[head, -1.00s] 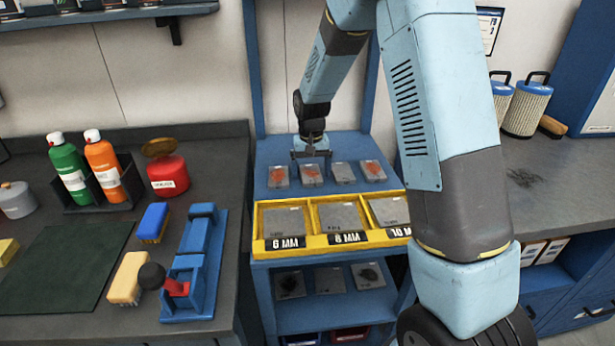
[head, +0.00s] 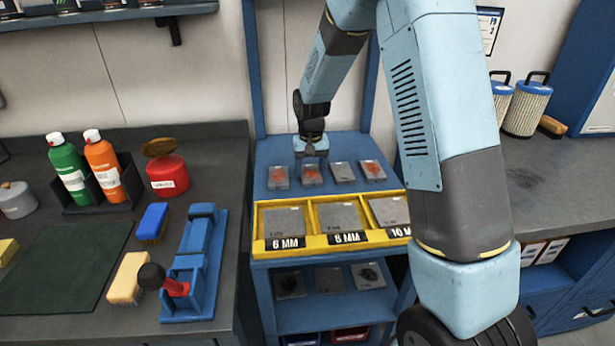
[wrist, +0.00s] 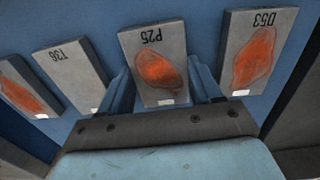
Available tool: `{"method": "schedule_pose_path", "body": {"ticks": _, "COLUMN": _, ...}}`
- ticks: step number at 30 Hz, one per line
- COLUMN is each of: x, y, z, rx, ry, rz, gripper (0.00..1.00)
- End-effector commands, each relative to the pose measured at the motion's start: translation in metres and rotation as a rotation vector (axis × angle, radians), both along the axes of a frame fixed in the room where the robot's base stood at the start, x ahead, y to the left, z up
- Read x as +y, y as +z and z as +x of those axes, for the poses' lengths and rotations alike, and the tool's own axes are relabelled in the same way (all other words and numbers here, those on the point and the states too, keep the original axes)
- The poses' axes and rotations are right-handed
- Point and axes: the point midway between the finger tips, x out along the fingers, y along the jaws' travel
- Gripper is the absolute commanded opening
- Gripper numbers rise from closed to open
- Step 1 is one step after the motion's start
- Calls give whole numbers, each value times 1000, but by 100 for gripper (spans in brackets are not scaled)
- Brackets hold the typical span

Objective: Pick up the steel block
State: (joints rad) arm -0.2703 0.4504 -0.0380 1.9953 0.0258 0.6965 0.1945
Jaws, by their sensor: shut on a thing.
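Several flat grey steel blocks lie in a row on the blue upper shelf. The block marked P25, with an orange-red patch (wrist: 157,68), is between my gripper's two fingers (wrist: 163,85) in the wrist view. It is the second from the left in the head view (head: 312,175). My gripper (head: 312,158) is low over the shelf and shut on this block, which appears still at shelf level. Beside it are block D53 (wrist: 257,50), with an orange patch, and plain block T36 (wrist: 70,80). A fourth, orange-patched block (head: 373,170) is at the right end.
A yellow tray (head: 330,246) with larger plates in labelled compartments stands in front of the row. More plates (head: 330,280) lie on the lower shelf. A left bench holds bottles (head: 103,165), a red can (head: 167,176) and a blue clamp tool (head: 195,262). A blue post stands behind.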

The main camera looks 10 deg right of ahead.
Motion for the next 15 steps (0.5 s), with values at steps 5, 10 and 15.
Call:
{"method": "schedule_pose_path", "body": {"ticks": 5, "x": 0, "y": 1, "z": 0, "rx": -2, "ry": 0, "rz": 0, "gripper": 0}}
{"method": "schedule_pose_path", "body": {"ticks": 10, "x": 0, "y": 1, "z": 1, "rx": -2, "ry": 0, "rz": 0, "gripper": 0}}
{"method": "schedule_pose_path", "body": {"ticks": 15, "x": 0, "y": 7, "z": 1, "rx": -3, "ry": 0, "rz": 1, "gripper": 0}}
